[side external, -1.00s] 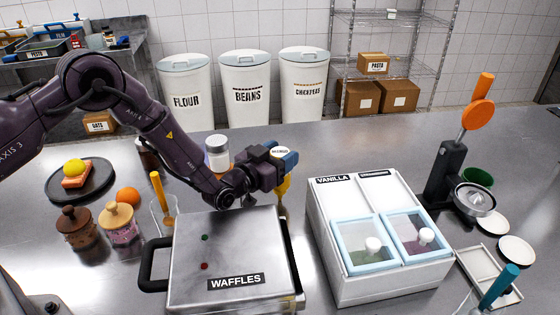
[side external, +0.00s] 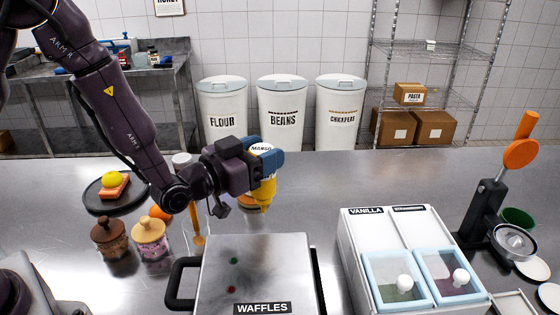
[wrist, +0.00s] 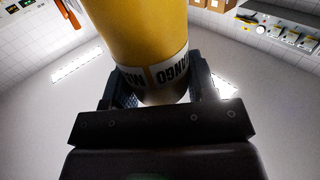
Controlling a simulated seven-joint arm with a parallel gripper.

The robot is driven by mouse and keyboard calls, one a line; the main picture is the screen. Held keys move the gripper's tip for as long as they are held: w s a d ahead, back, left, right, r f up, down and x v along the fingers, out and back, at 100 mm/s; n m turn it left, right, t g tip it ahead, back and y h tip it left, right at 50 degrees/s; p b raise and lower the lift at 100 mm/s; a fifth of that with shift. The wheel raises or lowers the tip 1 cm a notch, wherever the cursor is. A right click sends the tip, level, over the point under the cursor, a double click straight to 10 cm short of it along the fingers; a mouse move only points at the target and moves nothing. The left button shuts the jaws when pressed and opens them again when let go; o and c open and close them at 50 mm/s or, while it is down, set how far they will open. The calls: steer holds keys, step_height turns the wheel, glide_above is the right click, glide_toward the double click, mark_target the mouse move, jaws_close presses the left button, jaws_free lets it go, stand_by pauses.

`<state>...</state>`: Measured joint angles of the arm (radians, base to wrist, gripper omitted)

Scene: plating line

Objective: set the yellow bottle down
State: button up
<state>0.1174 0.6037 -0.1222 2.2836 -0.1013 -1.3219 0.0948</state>
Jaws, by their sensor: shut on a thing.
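The yellow bottle (side external: 264,191) has a white band marked MANGO and points its narrow tip downward. My gripper (side external: 264,160) is shut on it around its labelled upper end. In the side view the tip shows above the counter, behind the waffle maker, and clear of its lid. In the wrist view the yellow bottle (wrist: 143,30) stands out between the two dark jaws of my gripper (wrist: 163,88), with the MANGO band by the jaws. The bottle's tip is out of the wrist view.
The waffle maker (side external: 262,262) stands closed in front. A white cold box (side external: 352,240) stands to the right. Lidded jars (side external: 151,240) and a glass with a yellow-handled tool (side external: 197,238) stand at the left. Bare counter (side external: 310,190) lies right of the bottle.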

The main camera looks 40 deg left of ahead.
steer(key=shift+n+y, duration=0.4)
steer(key=shift+y, duration=0.2)
steer(key=a, duration=0.1)
steer(key=w+a, duration=0.1)
steer(key=a, duration=0.1)
steer(key=a+f, duration=0.1)
steer(key=shift+w+a+f, duration=0.1)
steer(key=shift+w+a, duration=0.1)
steer(key=w+r+m+g+h, duration=0.1)
steer(key=w+m+g+h, duration=0.45)
steer(key=m+h, duration=0.6)
steer(key=s+m+g+h, duration=0.1)
steer(key=g, duration=0.2)
steer(key=s+f+m+g+h, duration=0.1)
steer(key=s+m+g+h, duration=0.1)
steer(key=g, duration=0.1)
steer(key=s+m+g+h, duration=0.1)
steer(key=g+h, duration=0.1)
steer(key=g, duration=0.1)
steer(key=shift+s+a+f+g, duration=0.1)
steer(key=shift+s+f+g, duration=0.25)
steer(key=shift+s+f, duration=0.05)
step_height(320, 180, down, 10)
steer(key=s+m+g, duration=0.1)
steer(key=m+g, duration=0.1)
steer(key=shift+s+f+g, duration=0.2)
steer(key=shift+s+g, duration=0.1)
steer(key=shift+s, duration=0.1)
steer(key=shift+f+h, duration=0.1)
steer(key=shift+h, duration=0.15)
